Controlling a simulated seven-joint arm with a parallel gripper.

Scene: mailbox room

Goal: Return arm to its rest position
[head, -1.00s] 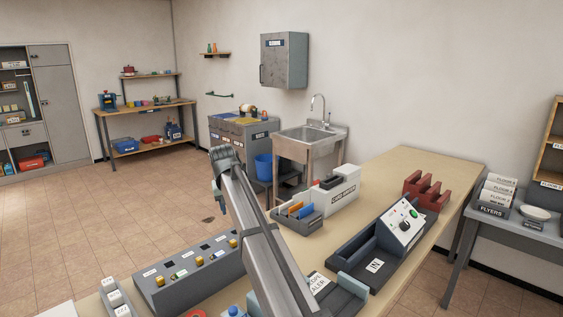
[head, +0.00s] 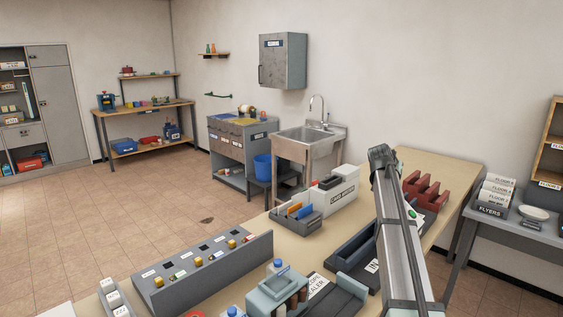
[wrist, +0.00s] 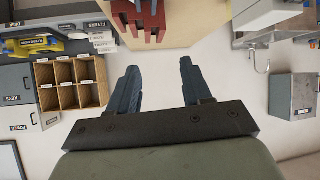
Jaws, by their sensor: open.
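My arm (head: 403,255) rises from the bottom right in the head view, in front of the right part of the wooden table (head: 440,165). My gripper's fingers are not clearly visible in the head view; the end of the arm is near the red rack. In the wrist view, my gripper (wrist: 155,82) shows two dark fingers wide apart with nothing between them. The wrist view is upside down, with the wall behind the fingers and the table at the top.
The table holds a red rack (head: 426,190), a white card box (head: 335,190), a grey slotted panel (head: 205,268) and a holder of stamps (head: 280,290). My arm covers part of the black IN tray (head: 352,262). A side table with a FLYERS tray (head: 493,210) stands right.

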